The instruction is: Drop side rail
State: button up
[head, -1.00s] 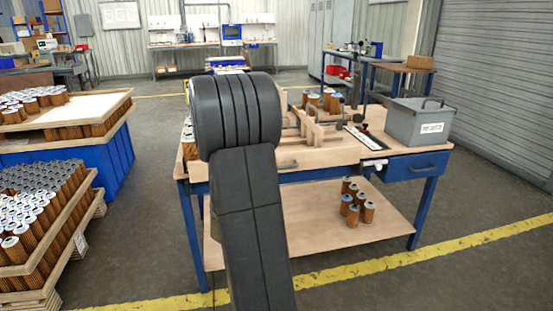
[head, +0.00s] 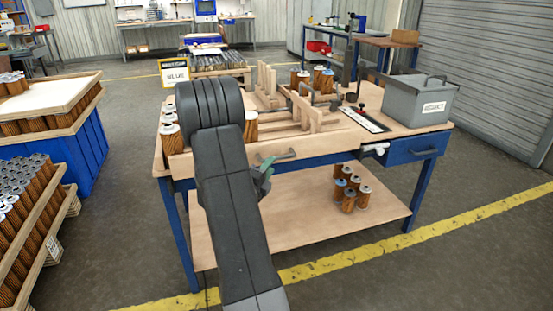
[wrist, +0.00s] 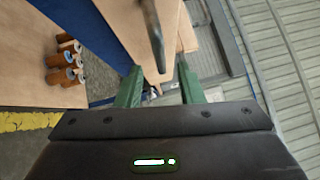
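The wooden side rail (head: 322,143) runs along the near edge of the workbench, upright, with a dark grey handle (head: 277,157) on its face. A white latch (head: 375,148) sits at its right end. The dark handle (wrist: 154,38) lies between and just beyond the fingertips, in front of the wood. I cannot tell whether they touch.
Filter cartridges (head: 250,127) stand on the bench behind the rail, near a wooden fixture (head: 303,112). A grey box (head: 418,103) stands at the right. Several cartridges (head: 348,190) stand on the lower shelf (head: 300,225). Crates (head: 45,235) are at the left.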

aim_at(277, 158)
jog(key=x, duration=0.6)
grip_shut()
